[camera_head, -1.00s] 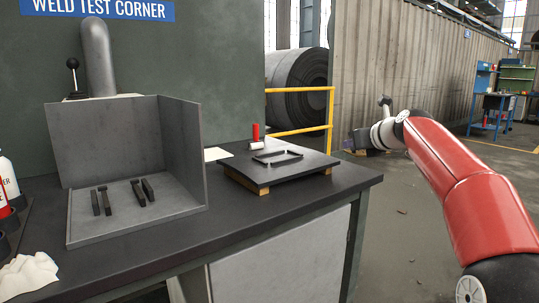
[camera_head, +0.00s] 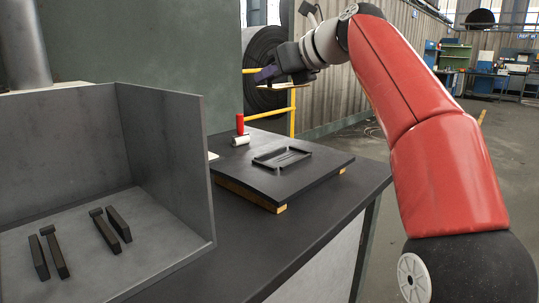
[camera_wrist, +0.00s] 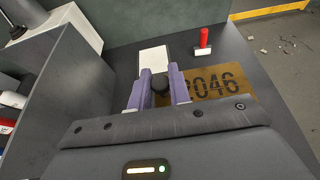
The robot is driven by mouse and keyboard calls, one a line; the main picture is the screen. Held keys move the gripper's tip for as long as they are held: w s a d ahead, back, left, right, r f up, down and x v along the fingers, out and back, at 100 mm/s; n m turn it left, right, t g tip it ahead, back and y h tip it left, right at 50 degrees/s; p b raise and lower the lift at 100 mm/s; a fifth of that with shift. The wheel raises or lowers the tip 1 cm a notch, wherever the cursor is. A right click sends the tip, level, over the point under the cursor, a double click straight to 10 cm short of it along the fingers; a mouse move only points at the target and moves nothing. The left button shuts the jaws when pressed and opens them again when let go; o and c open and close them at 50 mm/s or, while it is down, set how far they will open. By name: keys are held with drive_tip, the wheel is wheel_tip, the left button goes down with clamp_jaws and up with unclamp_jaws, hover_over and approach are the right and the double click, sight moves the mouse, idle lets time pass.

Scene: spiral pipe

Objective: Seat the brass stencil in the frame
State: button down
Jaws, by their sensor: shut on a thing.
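The brass stencil (camera_wrist: 222,86) shows the cut-out digits 2046 and a dark round knob (camera_wrist: 159,84). My gripper (camera_wrist: 160,74) is shut on this knob, with a purple finger on either side. In the head view my gripper (camera_head: 268,74) is high beyond the bench, and the stencil (camera_head: 282,87) shows there only as a thin edge. The frame (camera_head: 282,159) is a dark, low rectangular rim on a dark raised plate (camera_head: 262,180). It looks empty, and the stencil is held up apart from it. I cannot make out the frame in the wrist view.
A grey walled booth (camera_head: 165,150) with several dark bars stands left on the bench. A pale sheet (camera_wrist: 154,60) lies on the bench. A yellow railing (camera_head: 292,112) is beyond.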

sight(270, 164)
wheel_tip(270, 164, down, 17)
drive_tip(key=b, duration=0.8)
drive_tip(key=c, duration=1.3)
unclamp_jaws()
drive_tip(key=v, duration=1.2)
drive_tip(key=shift+r+p, duration=0.15)
drive_tip(key=shift+p, duration=0.2)
